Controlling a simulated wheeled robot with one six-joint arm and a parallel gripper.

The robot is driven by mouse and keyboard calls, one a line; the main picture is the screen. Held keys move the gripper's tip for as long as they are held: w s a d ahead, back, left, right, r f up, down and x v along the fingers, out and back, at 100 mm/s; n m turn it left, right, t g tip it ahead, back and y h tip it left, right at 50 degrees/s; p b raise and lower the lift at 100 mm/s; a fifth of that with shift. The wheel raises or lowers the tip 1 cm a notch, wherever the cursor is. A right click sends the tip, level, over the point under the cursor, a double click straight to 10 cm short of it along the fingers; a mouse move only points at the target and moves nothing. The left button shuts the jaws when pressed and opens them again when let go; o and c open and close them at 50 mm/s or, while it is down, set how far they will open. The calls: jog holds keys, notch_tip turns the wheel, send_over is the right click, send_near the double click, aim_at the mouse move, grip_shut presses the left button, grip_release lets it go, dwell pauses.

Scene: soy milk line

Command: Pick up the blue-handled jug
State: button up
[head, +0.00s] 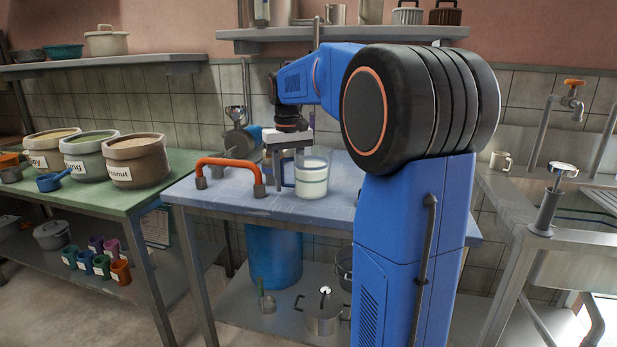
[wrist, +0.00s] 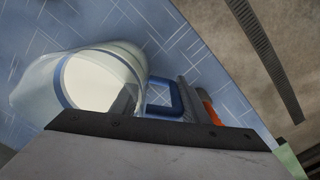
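The jug (head: 311,177) is clear and holds white liquid. It stands upright on the blue tabletop, and its blue handle faces left, towards my gripper (head: 287,172). In the wrist view the jug (wrist: 95,80) is at the left, with the squared blue handle (wrist: 165,99) beside it. My gripper points down at the handle. A grey finger shows close to the handle's outer side.
An orange bar handle (head: 230,164) rises from the blue table (head: 240,205) left of my gripper. A metal grinder-like machine (head: 240,140) stands behind. The green table (head: 110,200) at left holds several labelled sacks. A shelf (head: 340,33) hangs above. A sink is at right.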

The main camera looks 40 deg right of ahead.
jog(key=shift+r, duration=0.1)
grip_shut()
notch_tip(320, 180, up, 10)
jog(key=shift+f, duration=0.1)
dwell(0.7)
